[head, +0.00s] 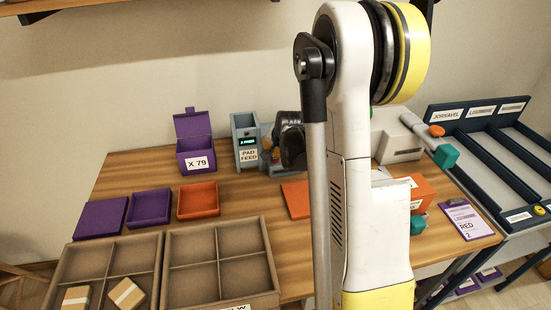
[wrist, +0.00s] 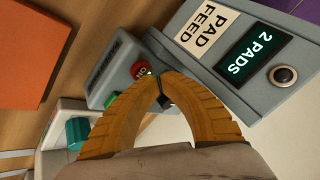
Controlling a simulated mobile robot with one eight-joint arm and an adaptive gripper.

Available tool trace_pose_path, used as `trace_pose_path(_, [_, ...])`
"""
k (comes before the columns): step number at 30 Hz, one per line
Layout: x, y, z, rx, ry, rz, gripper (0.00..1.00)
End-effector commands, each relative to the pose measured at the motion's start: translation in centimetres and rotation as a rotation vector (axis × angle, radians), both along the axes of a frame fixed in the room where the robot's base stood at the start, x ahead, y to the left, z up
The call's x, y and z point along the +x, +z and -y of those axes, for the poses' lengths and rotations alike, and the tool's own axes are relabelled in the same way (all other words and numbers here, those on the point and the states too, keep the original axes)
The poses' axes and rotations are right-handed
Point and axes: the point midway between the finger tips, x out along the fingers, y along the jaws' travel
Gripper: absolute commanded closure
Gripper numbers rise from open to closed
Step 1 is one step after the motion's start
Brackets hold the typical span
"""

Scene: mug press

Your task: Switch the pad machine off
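The grey PAD FEED machine (head: 245,130) stands at the back of the table; its display is lit. In the head view my gripper (head: 276,152) is beside the machine, partly hidden by my arm.
A purple box (head: 196,160) marked X 79 stands left of the machine. Purple and orange trays (head: 198,200) and divided brown trays (head: 221,248) lie in front. A white machine (head: 398,143) stands to the right, partly behind my arm. A wall shelf (head: 75,8) is above.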

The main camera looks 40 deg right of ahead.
Motion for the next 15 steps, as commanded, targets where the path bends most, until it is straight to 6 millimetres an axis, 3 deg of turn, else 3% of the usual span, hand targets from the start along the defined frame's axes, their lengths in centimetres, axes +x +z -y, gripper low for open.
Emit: trace_pose_path(15, [-0.01,-0.65,0.0,0.0,0.0,0.0,1.0])
